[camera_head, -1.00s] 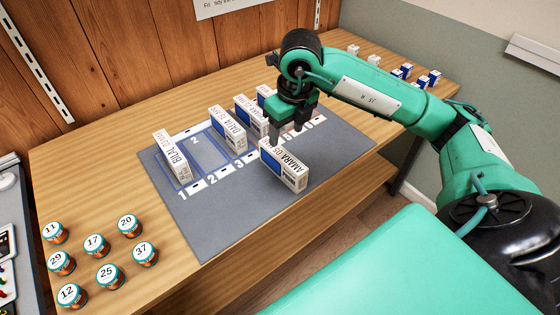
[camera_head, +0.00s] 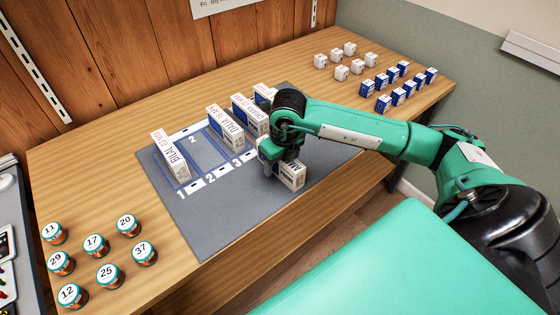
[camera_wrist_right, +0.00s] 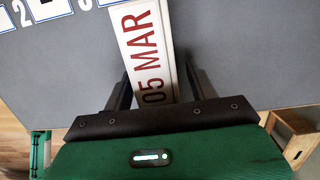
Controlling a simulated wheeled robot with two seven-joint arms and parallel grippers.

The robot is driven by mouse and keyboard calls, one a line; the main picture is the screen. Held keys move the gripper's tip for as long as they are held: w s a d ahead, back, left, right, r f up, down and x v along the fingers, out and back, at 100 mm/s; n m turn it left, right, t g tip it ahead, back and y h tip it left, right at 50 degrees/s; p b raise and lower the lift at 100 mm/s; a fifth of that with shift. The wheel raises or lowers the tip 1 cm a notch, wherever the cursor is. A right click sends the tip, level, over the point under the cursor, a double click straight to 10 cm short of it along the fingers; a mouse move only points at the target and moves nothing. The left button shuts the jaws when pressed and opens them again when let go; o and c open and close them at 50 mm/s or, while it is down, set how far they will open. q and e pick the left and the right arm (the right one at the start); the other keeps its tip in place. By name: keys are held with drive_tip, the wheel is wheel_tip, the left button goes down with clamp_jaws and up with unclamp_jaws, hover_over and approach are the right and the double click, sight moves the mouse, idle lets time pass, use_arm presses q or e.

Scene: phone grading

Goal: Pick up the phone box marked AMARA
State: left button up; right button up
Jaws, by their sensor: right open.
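The AMARA phone box (camera_head: 293,176), white with a blue face, stands on the near part of the grey mat. Its name is mostly hidden by my right gripper (camera_head: 279,165) in the head view. The box lies between the two fingers of my right gripper (camera_wrist_right: 158,88), with a visible gap on at least the right side. The right gripper is open around it. My left gripper is not in view.
Other phone boxes, BILAL (camera_head: 172,155), DALIA (camera_head: 227,128) and more, stand in a row on the grey mat (camera_head: 215,228). Numbered jars (camera_head: 108,275) are at the left. Small white cubes (camera_head: 342,72) and blue-and-white cubes (camera_head: 398,96) stand at the back right.

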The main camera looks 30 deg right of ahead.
drive_tip(key=c, duration=1.2)
drive_tip(key=shift+c, duration=0.2)
